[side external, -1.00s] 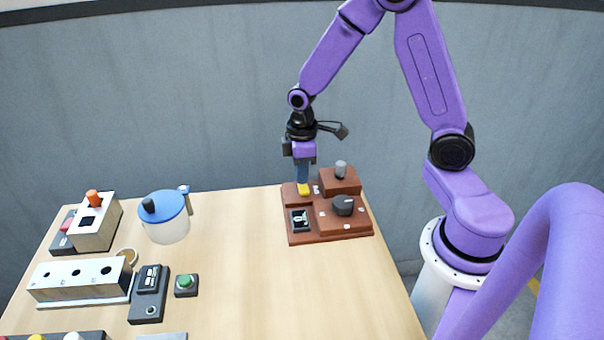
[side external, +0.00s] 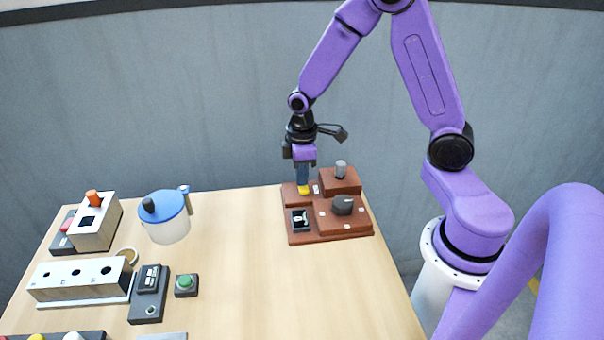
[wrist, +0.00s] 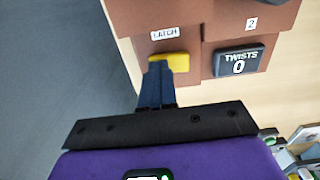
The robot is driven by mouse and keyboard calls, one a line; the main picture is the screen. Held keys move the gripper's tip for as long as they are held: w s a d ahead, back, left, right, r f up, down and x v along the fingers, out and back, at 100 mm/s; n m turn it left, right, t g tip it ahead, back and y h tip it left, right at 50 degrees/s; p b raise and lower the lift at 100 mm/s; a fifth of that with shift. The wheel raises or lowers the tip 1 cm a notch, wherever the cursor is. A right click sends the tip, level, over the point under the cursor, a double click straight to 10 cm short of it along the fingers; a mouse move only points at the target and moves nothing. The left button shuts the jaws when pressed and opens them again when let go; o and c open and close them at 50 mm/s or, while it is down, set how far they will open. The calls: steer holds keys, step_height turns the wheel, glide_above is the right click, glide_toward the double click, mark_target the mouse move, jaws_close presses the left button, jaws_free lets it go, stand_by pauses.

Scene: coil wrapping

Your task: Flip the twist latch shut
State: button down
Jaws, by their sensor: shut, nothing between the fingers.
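The yellow twist latch (side external: 304,190) sits at the back left of the brown coil-wrapping fixture (side external: 330,232). In the wrist view the yellow latch (wrist: 178,62) lies beside a label reading LATCH. My gripper (side external: 303,184) points down with its blue fingers together, at the latch. In the wrist view my gripper's fingertips (wrist: 158,66) overlap the latch's near left edge. I cannot tell whether they press on it. The fingers partly hide the latch.
A counter (wrist: 239,62) on the fixture reads TWISTS 0. A dark knob (side external: 343,205) and a grey post (side external: 341,169) stand on the fixture. A blue-lidded pot (side external: 165,218) and a box with holes (side external: 80,278) stand to the left. The table between is clear.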

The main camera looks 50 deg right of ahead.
mark_target(303, 187)
steer(key=shift+s+a+r, duration=0.1)
steer(key=shift+s+a, duration=0.45)
step_height(303, 187, up, 14)
stand_by(0.7)
steer(key=shift+w+d, duration=0.1)
steer(key=shift+w+d, duration=0.3)
steer(key=shift+d, duration=0.25)
stand_by(0.3)
step_height(303, 187, down, 14)
steer(key=shift+f, duration=0.1)
stand_by(0.6)
